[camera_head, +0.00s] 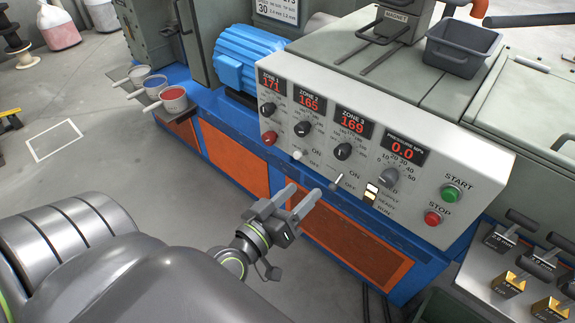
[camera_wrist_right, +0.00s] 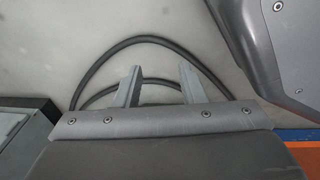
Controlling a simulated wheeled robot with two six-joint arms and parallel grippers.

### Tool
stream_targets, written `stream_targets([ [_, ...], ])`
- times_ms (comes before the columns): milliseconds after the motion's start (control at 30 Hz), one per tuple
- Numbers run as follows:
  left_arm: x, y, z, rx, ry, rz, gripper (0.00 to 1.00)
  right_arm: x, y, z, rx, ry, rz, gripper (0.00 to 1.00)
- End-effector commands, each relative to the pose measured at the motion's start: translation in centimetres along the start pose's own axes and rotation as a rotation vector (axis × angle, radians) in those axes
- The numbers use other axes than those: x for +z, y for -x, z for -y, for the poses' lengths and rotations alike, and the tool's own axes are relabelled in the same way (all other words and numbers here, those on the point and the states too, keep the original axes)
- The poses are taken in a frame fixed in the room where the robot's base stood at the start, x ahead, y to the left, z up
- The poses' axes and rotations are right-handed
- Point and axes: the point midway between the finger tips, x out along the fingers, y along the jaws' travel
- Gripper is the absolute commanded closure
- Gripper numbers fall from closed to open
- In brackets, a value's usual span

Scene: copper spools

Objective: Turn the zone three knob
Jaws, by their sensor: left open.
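The zone three knob (camera_head: 343,151) is a black round dial with a white pointer on the light grey control panel (camera_head: 478,178). It sits below the red zone 3 display (camera_head: 353,124), which reads 169. My left gripper (camera_head: 304,190) is open and empty, in front of the panel's lower edge. In the picture it is below and left of the knob and apart from it. My right gripper (camera_wrist_right: 159,72) shows in the right wrist view with its two fingers spread and nothing between them. The knob is not in that view.
A toggle switch (camera_head: 337,182) sits just below. A black hose (camera_wrist_right: 140,42) lies behind my right fingers.

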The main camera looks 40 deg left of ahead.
Motion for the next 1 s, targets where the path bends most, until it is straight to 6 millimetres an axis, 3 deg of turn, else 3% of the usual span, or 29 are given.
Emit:
stream_targets([
  [333, 0.1, 2.6, 0.1, -0.001, -0.001, 0.000, 0.46, -2.4, 0.9, 0.8, -0.014, -0.021, 0.000, 0.64],
  [1000, 0.0, 3.0, 0.0, 0.000, 0.000, 0.000, 0.46, -2.8, 1.2, 0.9, -0.017, -0.024, 0.002, 0.64],
])
